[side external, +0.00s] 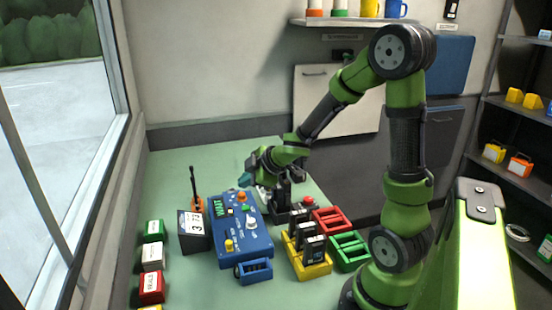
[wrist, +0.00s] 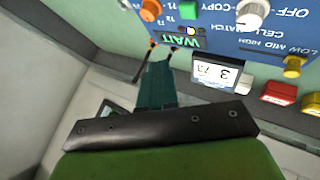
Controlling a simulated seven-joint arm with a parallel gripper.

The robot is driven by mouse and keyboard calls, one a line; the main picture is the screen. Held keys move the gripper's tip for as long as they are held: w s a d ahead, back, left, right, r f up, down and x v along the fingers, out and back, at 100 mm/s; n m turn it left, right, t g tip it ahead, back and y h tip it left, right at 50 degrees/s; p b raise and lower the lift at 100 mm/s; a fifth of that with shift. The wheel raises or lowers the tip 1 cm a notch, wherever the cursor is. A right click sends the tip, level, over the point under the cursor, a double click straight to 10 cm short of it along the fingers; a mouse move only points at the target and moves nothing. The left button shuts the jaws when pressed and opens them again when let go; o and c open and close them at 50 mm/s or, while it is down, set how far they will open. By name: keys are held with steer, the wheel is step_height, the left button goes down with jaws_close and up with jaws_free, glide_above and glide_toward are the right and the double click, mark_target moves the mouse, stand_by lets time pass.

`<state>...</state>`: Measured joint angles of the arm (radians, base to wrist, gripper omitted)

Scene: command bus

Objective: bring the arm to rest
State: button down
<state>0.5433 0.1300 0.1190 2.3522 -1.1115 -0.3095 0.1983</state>
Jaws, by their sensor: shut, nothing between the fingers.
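My gripper (side external: 249,188) is shut and empty. In the side external view it hangs above the back part of the blue control box (side external: 257,247), and my arm is bent over the green table. In the wrist view my gripper (wrist: 158,62) shows as teal fingers together, pointing towards the blue control box (wrist: 215,22). The box carries coloured knobs and a small lit screen, which reads WAIT in the wrist view. I cannot tell the exact gap between fingertips and box; they look apart.
A black block with a white 3 73 card (side external: 193,223) stands left of the box, with an orange-based radio (side external: 196,205) behind it. Right are a yellow rack (side external: 312,268) with black modules, a red rack (side external: 331,219) and a green rack (side external: 350,252). Coloured blocks line the left edge.

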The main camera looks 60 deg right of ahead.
stand_by(0.3)
steer(key=s+d+r+m+g+h, duration=0.1)
steer(key=s+r+m+g+h, duration=0.25)
steer(key=s+m, duration=0.5)
steer(key=s+a+r+m+y, duration=0.2)
steer(key=s+a+r+y, duration=0.1)
steer(key=a, duration=0.5)
steer(key=s+a+r+m+t+y, duration=0.1)
steer(key=s+a+r+m+y, duration=0.1)
steer(key=a, duration=0.6)
step_height(320, 180, up, 4)
steer(key=s+y, duration=0.1)
steer(key=s, duration=0.1)
steer(key=shift+s+a+f, duration=0.15)
steer(key=shift+s+a, duration=0.2)
steer(key=shift+a, duration=0.05)
steer(key=shift+t, duration=0.25)
